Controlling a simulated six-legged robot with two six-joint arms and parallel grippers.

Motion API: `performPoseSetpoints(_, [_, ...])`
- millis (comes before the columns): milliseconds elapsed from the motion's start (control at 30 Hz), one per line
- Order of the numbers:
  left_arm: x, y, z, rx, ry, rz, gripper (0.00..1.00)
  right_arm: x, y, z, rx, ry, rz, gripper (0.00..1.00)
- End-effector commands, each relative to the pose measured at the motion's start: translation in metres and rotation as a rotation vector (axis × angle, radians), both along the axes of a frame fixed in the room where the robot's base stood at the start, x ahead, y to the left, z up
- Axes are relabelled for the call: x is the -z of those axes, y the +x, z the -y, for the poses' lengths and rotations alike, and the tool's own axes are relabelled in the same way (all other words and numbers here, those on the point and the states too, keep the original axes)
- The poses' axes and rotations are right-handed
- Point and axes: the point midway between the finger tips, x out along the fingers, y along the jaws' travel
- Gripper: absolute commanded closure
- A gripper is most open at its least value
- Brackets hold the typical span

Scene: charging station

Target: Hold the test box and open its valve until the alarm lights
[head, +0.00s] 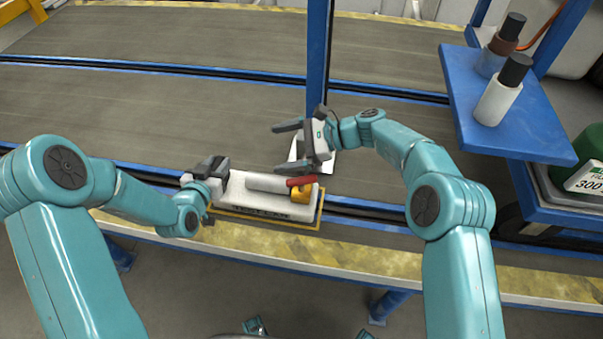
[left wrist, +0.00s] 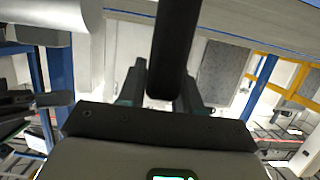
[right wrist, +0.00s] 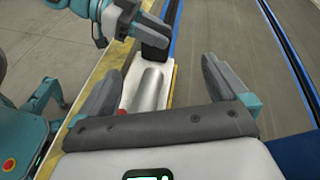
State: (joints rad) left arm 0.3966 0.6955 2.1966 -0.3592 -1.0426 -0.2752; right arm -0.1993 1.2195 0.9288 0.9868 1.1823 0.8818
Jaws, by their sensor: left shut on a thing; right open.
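The test box (head: 235,193) is a white block with a grey cylinder (head: 268,183) on top, lying on the near edge of the conveyor. At its right end are a red lever (head: 301,181) and a yellow valve body (head: 302,193). My left gripper (head: 217,168) is shut on a black handle (left wrist: 176,45) at the box's left end. My right gripper (head: 277,148) is open and empty, just behind and above the lever end. In the right wrist view the red tip (right wrist: 121,113) shows near the left finger, partly hidden by the gripper. I cannot make out an alarm light.
A blue shelf (head: 465,95) at the right carries two bottles (head: 498,92). A green container (head: 585,165) stands beyond. The grey conveyor (head: 150,110) is clear behind the box.

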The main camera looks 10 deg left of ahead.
Motion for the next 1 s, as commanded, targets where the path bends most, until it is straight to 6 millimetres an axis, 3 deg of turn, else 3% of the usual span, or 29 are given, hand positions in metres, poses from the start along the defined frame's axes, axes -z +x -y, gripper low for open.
performPoseSetpoints(133, [0.000,0.000,0.000,-0.001,0.000,0.001,1.00,0.004,0.026,-0.013,0.098,-0.191,0.322,0.00])
performPoseSetpoints(300, [0.000,0.000,0.000,0.000,0.000,0.001,1.00,0.002,0.053,-0.012,0.170,-0.422,0.707,0.00])
performPoseSetpoints(500, [0.000,0.000,0.000,0.000,0.000,0.001,1.00,0.007,0.056,-0.004,0.165,-0.692,1.132,0.00])
performPoseSetpoints(633, [0.000,0.000,0.000,0.000,0.000,0.001,1.00,0.017,0.038,-0.001,0.104,-0.835,1.394,0.00])
performPoseSetpoints(767, [0.000,0.000,0.000,0.000,0.000,0.001,1.00,0.022,0.003,-0.005,0.023,-0.912,1.666,0.00])
performPoseSetpoints(1000, [0.000,0.000,0.000,0.000,0.000,0.001,1.00,0.012,-0.086,-0.014,-0.061,-0.885,2.149,0.00])
